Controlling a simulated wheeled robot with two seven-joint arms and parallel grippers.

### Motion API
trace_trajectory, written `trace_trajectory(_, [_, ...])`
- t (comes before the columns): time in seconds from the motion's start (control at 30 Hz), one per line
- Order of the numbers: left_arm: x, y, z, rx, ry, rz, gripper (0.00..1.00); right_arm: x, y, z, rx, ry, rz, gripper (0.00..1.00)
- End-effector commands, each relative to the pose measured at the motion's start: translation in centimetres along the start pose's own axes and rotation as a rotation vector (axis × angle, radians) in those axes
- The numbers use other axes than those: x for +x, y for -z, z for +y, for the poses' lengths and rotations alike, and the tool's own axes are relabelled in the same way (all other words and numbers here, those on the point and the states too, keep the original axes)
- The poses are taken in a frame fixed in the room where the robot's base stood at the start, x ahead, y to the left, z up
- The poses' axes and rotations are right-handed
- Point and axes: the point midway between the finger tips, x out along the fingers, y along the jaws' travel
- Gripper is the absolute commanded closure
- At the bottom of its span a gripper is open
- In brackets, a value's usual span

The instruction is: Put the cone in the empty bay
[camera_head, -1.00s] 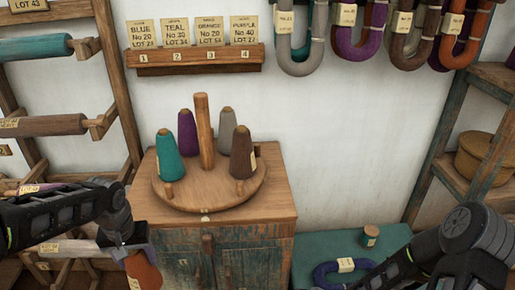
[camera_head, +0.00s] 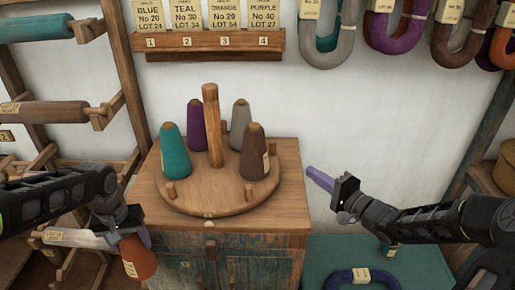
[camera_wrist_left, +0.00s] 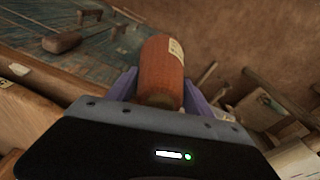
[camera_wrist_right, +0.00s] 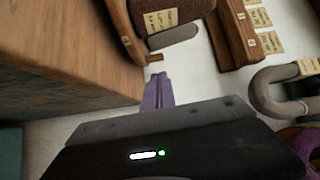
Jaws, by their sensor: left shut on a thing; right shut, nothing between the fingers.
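My left gripper (camera_head: 128,236) is shut on a rust-orange cone (camera_head: 137,258) with a pale label, held low at the left of the cabinet. The cone also shows between the purple fingers in the left wrist view (camera_wrist_left: 163,68). A round wooden turntable (camera_head: 215,208) with a central post stands on the cabinet. It carries a teal cone (camera_head: 174,153), a purple cone (camera_head: 196,126), a grey cone (camera_head: 240,122) and a brown cone (camera_head: 254,155). Its front, between teal and brown, holds no cone. My right gripper (camera_head: 320,179) is shut and empty, right of the turntable.
The wooden cabinet (camera_head: 240,259) stands below the turntable. A rack with yarn rolls (camera_head: 55,113) is at the left. A card shelf (camera_head: 210,42) and hanging skeins (camera_head: 397,40) are on the wall. A teal surface (camera_head: 420,265) with a blue skein (camera_head: 360,279) lies low right.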

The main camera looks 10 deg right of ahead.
Motion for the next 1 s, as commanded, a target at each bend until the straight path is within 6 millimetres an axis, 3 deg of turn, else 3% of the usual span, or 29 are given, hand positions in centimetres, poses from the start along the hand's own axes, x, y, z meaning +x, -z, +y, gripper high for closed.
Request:
trace_trajectory(0.57, [-0.1, 0.0, 0.0, 0.000, 0.000, 0.001, 1.00, 0.6, 0.0, 0.0, 0.040, 0.001, 0.002, 1.00])
trace_trajectory(0.77, [-0.4, 0.1, 0.0, 0.000, 0.000, 0.001, 1.00, 2.9, 0.0, -0.1, 0.042, 0.002, 0.000, 1.00])
trace_trajectory(1.0, [-1.0, 0.1, 0.0, 0.000, 0.000, 0.001, 1.00, 7.7, -0.1, -0.1, 0.043, 0.003, 0.000, 1.00])
